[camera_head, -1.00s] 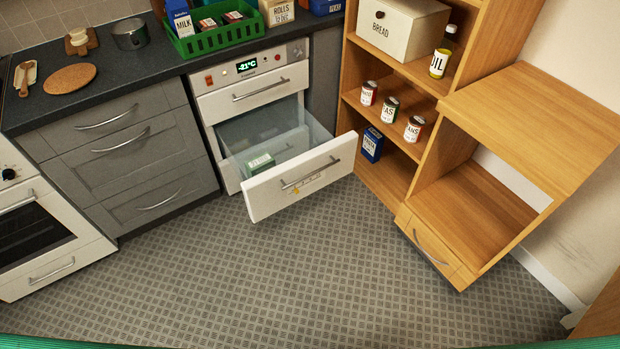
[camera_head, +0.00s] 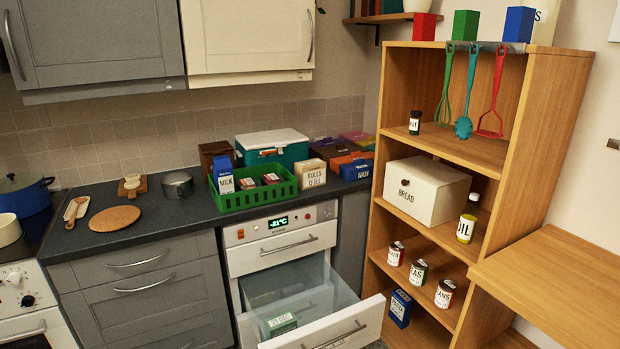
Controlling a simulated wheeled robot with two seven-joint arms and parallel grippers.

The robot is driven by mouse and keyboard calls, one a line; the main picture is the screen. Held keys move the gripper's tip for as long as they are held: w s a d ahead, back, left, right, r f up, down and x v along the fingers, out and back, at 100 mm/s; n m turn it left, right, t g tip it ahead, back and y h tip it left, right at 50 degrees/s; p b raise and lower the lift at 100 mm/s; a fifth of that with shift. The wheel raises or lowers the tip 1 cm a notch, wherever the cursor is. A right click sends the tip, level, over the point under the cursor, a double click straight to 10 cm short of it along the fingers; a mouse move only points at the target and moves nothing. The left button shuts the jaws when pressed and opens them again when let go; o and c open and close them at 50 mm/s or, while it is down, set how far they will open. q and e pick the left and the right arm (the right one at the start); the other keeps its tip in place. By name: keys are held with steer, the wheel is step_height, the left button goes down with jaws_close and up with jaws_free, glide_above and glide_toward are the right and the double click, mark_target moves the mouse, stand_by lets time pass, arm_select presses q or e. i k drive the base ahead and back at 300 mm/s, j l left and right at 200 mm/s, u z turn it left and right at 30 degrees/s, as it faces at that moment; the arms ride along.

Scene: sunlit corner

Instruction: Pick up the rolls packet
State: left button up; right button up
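The rolls packet (camera_head: 305,175) is a cream box with dark lettering reading "ROLLS". It stands upright on the dark countertop, just right of the green basket (camera_head: 255,202) and above the freezer unit. Neither of my grippers shows in the head view.
The freezer drawer (camera_head: 345,330) below stands pulled out with a green-and-white box (camera_head: 282,323) inside. A milk carton (camera_head: 223,175) is in the basket. A teal-and-white cooler box (camera_head: 272,147) is behind, and a blue box (camera_head: 356,168) is to the right. A wooden shelf (camera_head: 400,120) stands at right.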

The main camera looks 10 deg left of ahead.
mark_target(309, 173)
steer(key=i+j+z, duration=0.1)
steer(key=j+z, duration=0.6)
steer(key=i+j+z, duration=0.1)
steer(key=j+z, duration=0.25)
steer(key=j, duration=0.15)
